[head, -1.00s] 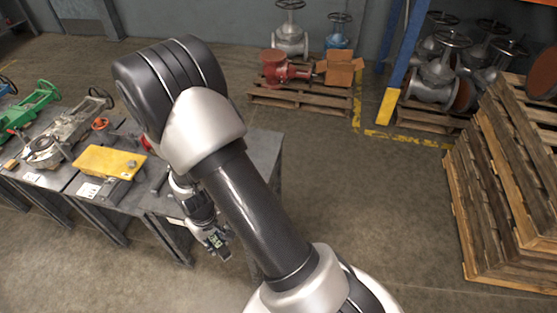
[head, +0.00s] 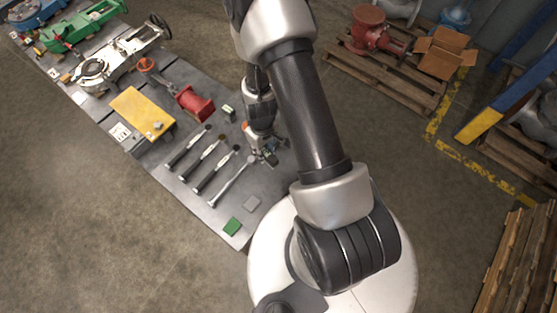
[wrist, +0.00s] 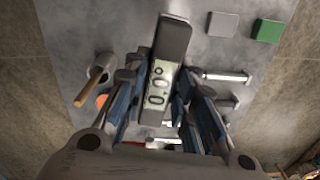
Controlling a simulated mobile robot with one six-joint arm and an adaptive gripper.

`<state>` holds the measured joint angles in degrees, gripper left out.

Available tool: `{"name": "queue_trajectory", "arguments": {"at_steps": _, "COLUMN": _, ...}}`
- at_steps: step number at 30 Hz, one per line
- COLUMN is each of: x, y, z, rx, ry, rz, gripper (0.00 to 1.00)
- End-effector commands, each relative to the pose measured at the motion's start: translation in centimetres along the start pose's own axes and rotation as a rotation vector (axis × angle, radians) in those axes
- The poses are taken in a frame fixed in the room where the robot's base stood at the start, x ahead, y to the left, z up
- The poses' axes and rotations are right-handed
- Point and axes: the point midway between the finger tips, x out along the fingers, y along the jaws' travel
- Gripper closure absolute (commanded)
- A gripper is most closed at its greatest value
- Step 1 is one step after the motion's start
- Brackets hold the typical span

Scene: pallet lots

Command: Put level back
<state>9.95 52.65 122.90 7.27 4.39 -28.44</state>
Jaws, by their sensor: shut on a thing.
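Several long-handled wrenches (head: 208,165) lie in a row on the bench. A green square (head: 232,227) and a grey square (head: 252,203) lie at its near end. A red part (head: 195,103) and a yellow box (head: 143,113) are further back.

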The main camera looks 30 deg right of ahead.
Motion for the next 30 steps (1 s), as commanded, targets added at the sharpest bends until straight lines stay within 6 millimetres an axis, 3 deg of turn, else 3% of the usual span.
{"name": "queue_trajectory", "arguments": {"at_steps": 1, "x": -1.7, "y": 0.9, "z": 0.7, "rx": -0.020, "ry": -0.006, "rz": -0.002, "gripper": 1.00}}
{"name": "queue_trajectory", "arguments": {"at_steps": 3, "x": -2.2, "y": 1.9, "z": 1.2, "rx": -0.058, "ry": -0.006, "rz": 0.000, "gripper": 1.00}}
{"name": "queue_trajectory", "arguments": {"at_steps": 12, "x": -2.5, "y": 4.2, "z": 2.5, "rx": -0.148, "ry": -0.006, "rz": 0.007, "gripper": 1.00}}
{"name": "queue_trajectory", "arguments": {"at_steps": 30, "x": 8.3, "y": 4.4, "z": 2.5, "rx": -0.152, "ry": -0.006, "rz": 0.008, "gripper": 1.00}}
